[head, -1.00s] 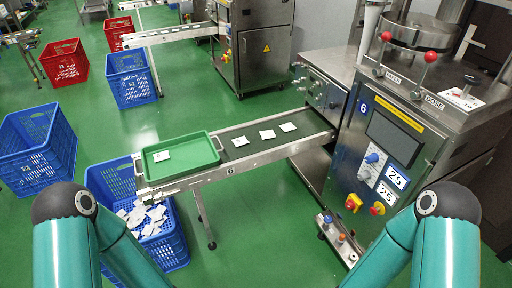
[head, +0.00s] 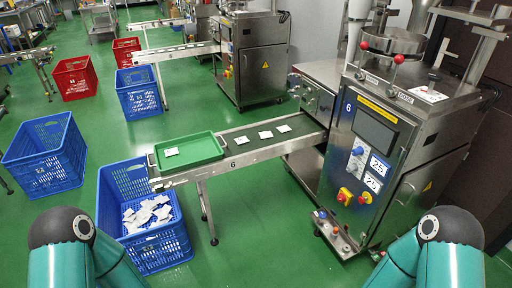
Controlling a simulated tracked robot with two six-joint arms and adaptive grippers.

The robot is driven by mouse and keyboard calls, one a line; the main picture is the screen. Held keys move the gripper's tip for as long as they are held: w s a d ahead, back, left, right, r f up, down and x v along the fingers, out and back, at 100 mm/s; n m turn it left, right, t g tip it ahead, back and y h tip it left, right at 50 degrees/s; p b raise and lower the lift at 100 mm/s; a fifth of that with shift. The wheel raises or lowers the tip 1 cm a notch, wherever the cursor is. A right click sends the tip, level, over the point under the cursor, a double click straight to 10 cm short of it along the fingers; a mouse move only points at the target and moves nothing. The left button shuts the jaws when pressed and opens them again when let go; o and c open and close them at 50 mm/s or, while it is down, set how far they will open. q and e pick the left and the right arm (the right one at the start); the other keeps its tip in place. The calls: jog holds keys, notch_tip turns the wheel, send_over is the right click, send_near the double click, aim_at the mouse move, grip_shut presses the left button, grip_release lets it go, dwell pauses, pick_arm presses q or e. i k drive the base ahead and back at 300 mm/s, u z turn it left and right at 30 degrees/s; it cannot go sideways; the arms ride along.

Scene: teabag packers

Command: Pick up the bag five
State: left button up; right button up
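Several small white teabags show in the head view. One bag (head: 172,152) lies in the green tray (head: 205,157) at the near end of the conveyor. Three more bags, such as the middle one (head: 265,134), lie in a row on the conveyor belt (head: 300,122). I cannot read which one is bag five. A loose pile of bags (head: 148,213) lies in the blue crate (head: 163,250) below the tray. Only the upper parts of my two arms show at the bottom left and right. Both grippers are out of view.
Packing machine 6 (head: 352,150) stands at the right end of the conveyor. Another blue crate (head: 45,165) stands at the left. Farther back are a blue crate (head: 138,98) and red crates (head: 73,82). Green floor (head: 270,235) is free in front of the conveyor.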

aim_at(242, 140)
jog(key=u, duration=0.2)
jog(key=i, duration=0.8)
jog(key=z, duration=0.15)
jog(key=k, duration=0.55)
jog(key=u, duration=0.7)
jog(key=i, duration=1.7)
jog(key=z, duration=0.1)
